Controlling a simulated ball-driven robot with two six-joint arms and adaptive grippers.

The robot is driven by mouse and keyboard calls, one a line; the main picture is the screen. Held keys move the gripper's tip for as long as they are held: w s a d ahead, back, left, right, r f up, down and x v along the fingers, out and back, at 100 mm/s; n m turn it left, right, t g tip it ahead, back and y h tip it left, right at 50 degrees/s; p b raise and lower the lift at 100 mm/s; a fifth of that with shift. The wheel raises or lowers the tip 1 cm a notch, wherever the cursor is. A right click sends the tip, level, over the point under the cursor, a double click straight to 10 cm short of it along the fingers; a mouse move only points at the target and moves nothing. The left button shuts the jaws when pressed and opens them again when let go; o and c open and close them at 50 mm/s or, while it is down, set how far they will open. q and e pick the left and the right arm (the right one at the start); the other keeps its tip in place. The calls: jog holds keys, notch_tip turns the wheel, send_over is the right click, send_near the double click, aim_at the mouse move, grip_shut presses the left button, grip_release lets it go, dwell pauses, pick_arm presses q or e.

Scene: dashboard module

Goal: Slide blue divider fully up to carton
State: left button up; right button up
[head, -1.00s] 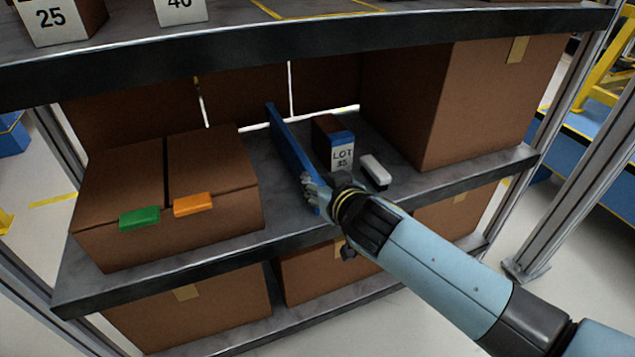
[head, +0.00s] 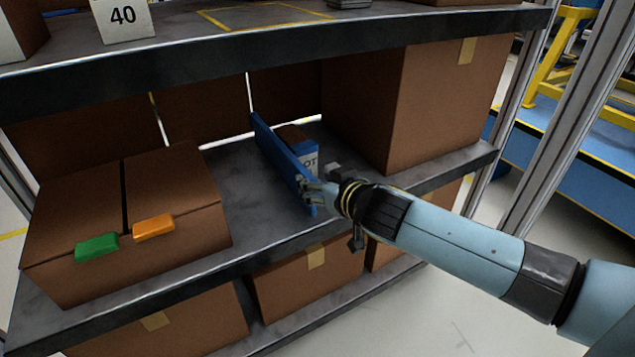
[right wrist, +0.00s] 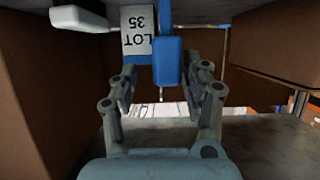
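The blue divider (head: 279,158) stands upright on the middle shelf. It is right beside the small brown LOT 35 carton (head: 310,158) and hides its left part. Whether they touch I cannot tell. In the right wrist view the divider's end (right wrist: 168,62) lies between the two fingers of my right gripper (right wrist: 163,92), which are apart with space beside it. The LOT 35 label (right wrist: 138,32) shows upside down there. In the head view my right gripper (head: 312,190) is at the divider's near end. My left gripper is not in view.
A large carton (head: 440,100) stands on the right. A wide carton (head: 170,190) on the left bears a green block (head: 97,246) and an orange block (head: 153,228). A white block (right wrist: 78,18) lies near the LOT 35 carton. Bare shelf (head: 235,175) is left of the divider.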

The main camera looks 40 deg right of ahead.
jog(key=v, duration=1.2)
dwell(0.3)
jog(key=s+f+m+g, duration=0.1)
jog(key=s+f+g, duration=0.25)
jog(key=f, duration=0.85)
jog(key=s+f+g, duration=0.3)
jog(key=s+f, duration=0.2)
jog(key=f, duration=0.8)
jog(key=s+a+f+n+g, duration=0.1)
jog(key=s+f+g, duration=0.1)
jog(key=s+f, duration=0.3)
jog(key=s+a+f+n+g+y, duration=0.1)
jog(key=s+f, duration=0.4)
jog(key=s, duration=0.9)
jog(key=s+a+f+n+g+y+p, duration=0.1)
jog(key=s+a+f+n+g, duration=0.1)
jog(key=s+f, duration=0.3)
jog(key=s+g, duration=0.1)
jog(key=s, duration=0.3)
jog(key=shift+a, duration=0.3)
